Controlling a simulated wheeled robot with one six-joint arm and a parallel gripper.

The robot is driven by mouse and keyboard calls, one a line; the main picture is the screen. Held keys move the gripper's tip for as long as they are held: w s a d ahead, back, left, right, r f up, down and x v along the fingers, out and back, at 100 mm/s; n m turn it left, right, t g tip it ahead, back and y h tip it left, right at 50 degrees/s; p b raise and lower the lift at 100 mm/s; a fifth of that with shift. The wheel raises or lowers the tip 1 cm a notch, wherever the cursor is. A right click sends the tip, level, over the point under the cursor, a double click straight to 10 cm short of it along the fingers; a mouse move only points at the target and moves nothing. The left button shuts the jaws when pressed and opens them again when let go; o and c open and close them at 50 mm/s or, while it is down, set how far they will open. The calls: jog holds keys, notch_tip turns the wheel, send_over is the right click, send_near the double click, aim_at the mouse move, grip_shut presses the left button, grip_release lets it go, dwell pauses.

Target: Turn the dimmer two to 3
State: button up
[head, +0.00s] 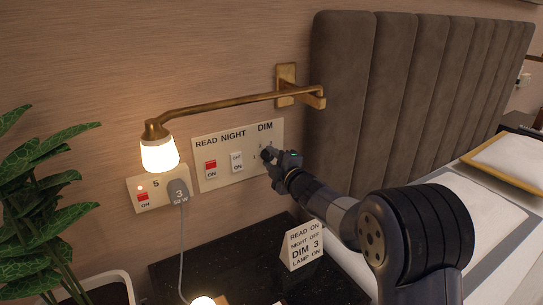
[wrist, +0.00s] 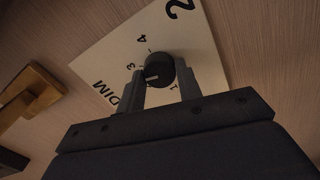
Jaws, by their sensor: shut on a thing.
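The dimmer knob (wrist: 157,70) is a dark round dial on the white switch panel (head: 210,155), under the word DIM. In the wrist view the panel bears a large 2, with small numbers 1, 3 and 4 around the knob. A pale mark on the knob shows near its lower left edge; exactly which number it points to I cannot tell. My gripper (wrist: 158,80) is shut on the knob, one finger on each side. In the head view my gripper (head: 271,157) covers most of the knob and part of its scale.
The panel also has a red READ switch (head: 211,168) and a white NIGHT switch (head: 237,162). A brass lamp arm (head: 220,103) runs above it. A socket plate (head: 147,199) with a plug sits left. A card (head: 303,246) reading DIM 3 stands below on the black table (head: 235,262).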

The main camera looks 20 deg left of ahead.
jog(key=shift+m+p, duration=0.6)
jog(key=shift+m, duration=0.9)
jog(key=o, duration=1)
jog(key=shift+c, duration=0.2)
jog(key=v, duration=1.1)
jog(key=shift+w+a, duration=0.1)
